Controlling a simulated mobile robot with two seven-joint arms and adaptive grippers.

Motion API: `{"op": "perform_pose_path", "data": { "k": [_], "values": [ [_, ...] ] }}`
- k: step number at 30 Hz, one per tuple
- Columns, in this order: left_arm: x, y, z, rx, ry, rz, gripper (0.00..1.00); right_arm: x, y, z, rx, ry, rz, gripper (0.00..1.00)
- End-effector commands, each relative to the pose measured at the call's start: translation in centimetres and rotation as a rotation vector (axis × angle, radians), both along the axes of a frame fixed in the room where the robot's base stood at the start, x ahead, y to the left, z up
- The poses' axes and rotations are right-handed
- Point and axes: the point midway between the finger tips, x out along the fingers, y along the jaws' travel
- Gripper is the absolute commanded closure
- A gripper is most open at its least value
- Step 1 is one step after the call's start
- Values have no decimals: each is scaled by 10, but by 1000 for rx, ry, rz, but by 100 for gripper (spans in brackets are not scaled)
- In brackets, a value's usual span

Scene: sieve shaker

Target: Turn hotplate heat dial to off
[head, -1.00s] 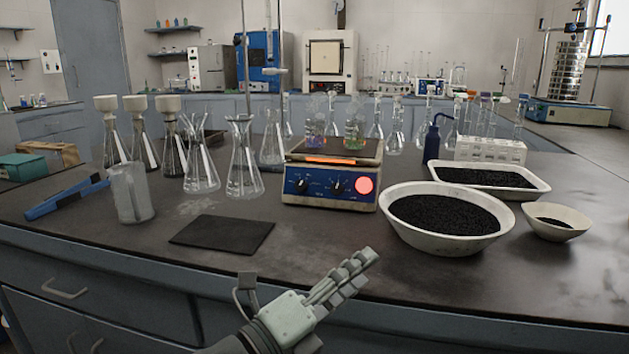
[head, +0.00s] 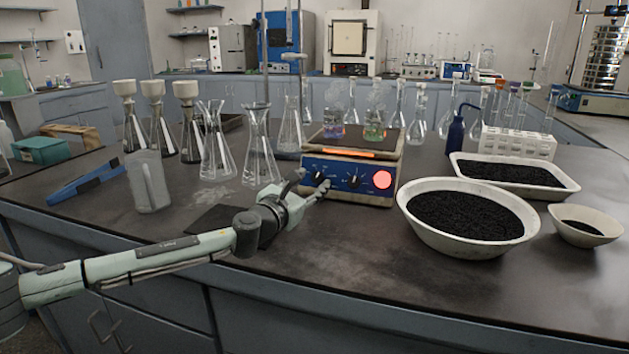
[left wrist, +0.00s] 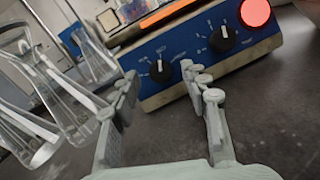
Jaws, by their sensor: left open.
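The hotplate (head: 340,195) stands on the bench with a blue front panel, two black dials and a lit round red light (head: 383,180). An orange strip glows under its top. The left dial (left wrist: 160,71) and right dial (left wrist: 222,39) show in the left wrist view; their labels are too small to read, so I cannot tell which sets heat. My left gripper (head: 311,182) is open and empty in front of the panel's left side. In the left wrist view its fingers (left wrist: 163,86) straddle the line to the left dial, apparently short of touching it. My right gripper is not in view.
Glass flasks (head: 258,160) stand left of the hotplate. A frosted beaker (head: 148,183) and dark mat (head: 212,218) are nearer. A large bowl of black grains (head: 468,245) stands close on the right. Two small vessels with coloured liquid sit on the hotplate.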

Motion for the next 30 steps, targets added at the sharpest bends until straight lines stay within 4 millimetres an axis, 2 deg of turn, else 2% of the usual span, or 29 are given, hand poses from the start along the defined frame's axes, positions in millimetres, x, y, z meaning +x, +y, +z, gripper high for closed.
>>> {"op": "perform_pose_path", "data": {
  "k": [6,14,24,30],
  "values": [
    [15,-8,0,-2,1,-1,54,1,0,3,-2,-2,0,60],
    [15,-8,0,-3,2,-1,56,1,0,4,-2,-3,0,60],
    [15,-8,0,-3,2,-1,98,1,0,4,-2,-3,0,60],
    [15,-8,0,-8,4,1,100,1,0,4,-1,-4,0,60]
  ]
}}
